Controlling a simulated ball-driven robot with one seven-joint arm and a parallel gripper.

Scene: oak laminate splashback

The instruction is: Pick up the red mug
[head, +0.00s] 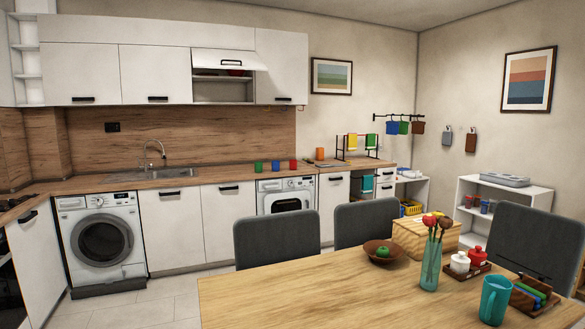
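A small red mug (293,165) stands on the wooden counter (225,177) against the far wall, above the front-loading appliance with a white door. It is the rightmost in a short row, with a blue mug (275,166) and a green mug (258,167) to its left. It is too far off to make out a handle. My gripper is not in view.
Tiled floor (165,300) is free at left. An upper cabinet flap (228,60) is raised.

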